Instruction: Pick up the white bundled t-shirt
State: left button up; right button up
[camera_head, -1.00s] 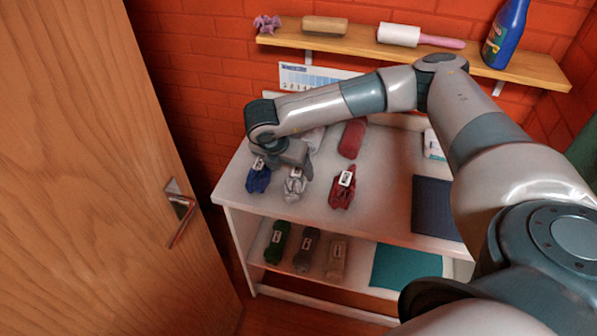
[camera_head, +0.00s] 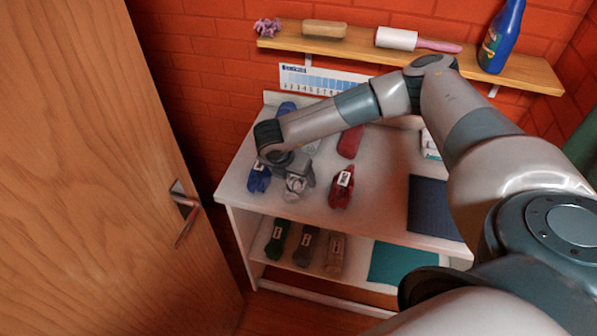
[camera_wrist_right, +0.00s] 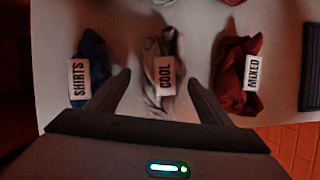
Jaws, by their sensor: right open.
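The white bundled t-shirt (camera_head: 296,187) lies on the top of the white shelf unit, between a blue bundle and a red bundle. In the right wrist view the pale bundle (camera_wrist_right: 155,46) carries a white tag reading "COOL". My right gripper (camera_wrist_right: 160,80) is open, with a finger on either side of the near part of this bundle. I cannot tell whether the fingers touch it. In the head view my right gripper (camera_head: 298,176) is over the bundle and partly hides it. My left gripper is not in view.
A blue bundle (camera_wrist_right: 92,62) tagged "SHIRTS" lies close on the left, a red bundle (camera_wrist_right: 236,78) tagged "MIXED" on the right. Other bundles lie behind and on the lower shelf (camera_head: 320,282). A wooden door (camera_head: 100,180) stands left; a wall shelf (camera_head: 400,57) runs above.

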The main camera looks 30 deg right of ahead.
jog(key=shift+w+d+f, duration=0.1)
jog(key=shift+d+f, duration=0.05)
jog(key=shift+f, duration=0.2)
jog(key=shift+c, duration=0.2)
jog(key=c, duration=1.2)
jog(key=shift+o, duration=0.2)
jog(key=shift+r, duration=0.15)
jog(key=shift+r+b, duration=0.5)
jog(key=shift+b, duration=0.1)
notch_tip(320, 180, up, 2)
jog(key=shift+r+b, duration=0.1)
jog(key=shift+b, duration=0.8)
jog(key=s+d+r+b, duration=0.4)
jog(key=s+r, duration=0.3)
jog(key=s, duration=0.4)
jog(key=shift+r+b, duration=0.3)
jog(key=shift+b, duration=0.2)
